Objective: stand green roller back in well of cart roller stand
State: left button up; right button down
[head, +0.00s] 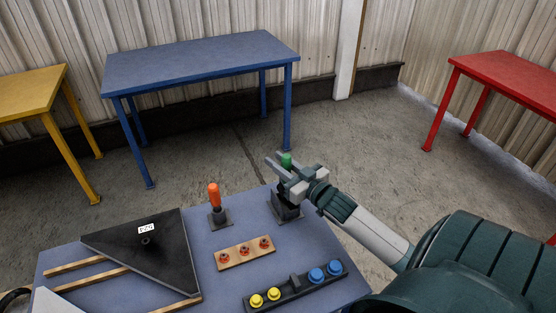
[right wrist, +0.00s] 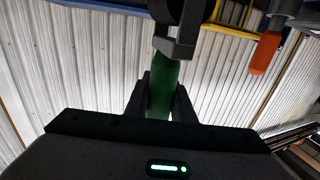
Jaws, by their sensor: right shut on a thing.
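The green roller (head: 287,160) pokes up between the fingers of my right gripper (head: 288,178) in the head view. In the right wrist view the green roller (right wrist: 162,88) runs between the two dark fingertips (right wrist: 160,100), which are shut on it. The dark cart roller stand (head: 287,208) is right below the gripper, at the far right of the blue-grey cart top. The stand (right wrist: 178,35) also shows in the right wrist view, against the roller's far end. Whether the roller's end is inside the well is hidden. My left gripper is not in view.
An orange-handled tool (head: 214,196) stands upright in a holder left of the stand. A wooden strip (head: 245,253), a black rack with yellow and blue knobs (head: 292,287) and a black panel (head: 150,250) lie nearer. Blue, yellow and red tables stand beyond.

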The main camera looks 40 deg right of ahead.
jog(key=shift+f+b, duration=1.6)
jog(key=shift+f, duration=1.25)
jog(key=c, duration=1.4)
grip_release()
jog(key=shift+c, duration=0.2)
jog(key=shift+f, duration=0.1)
jog(key=shift+s, duration=0.1)
jog(key=s+b, duration=0.4)
jog(key=s, duration=1.3)
jog(key=shift+s+b, duration=0.15)
jog(key=shift+b, duration=0.2)
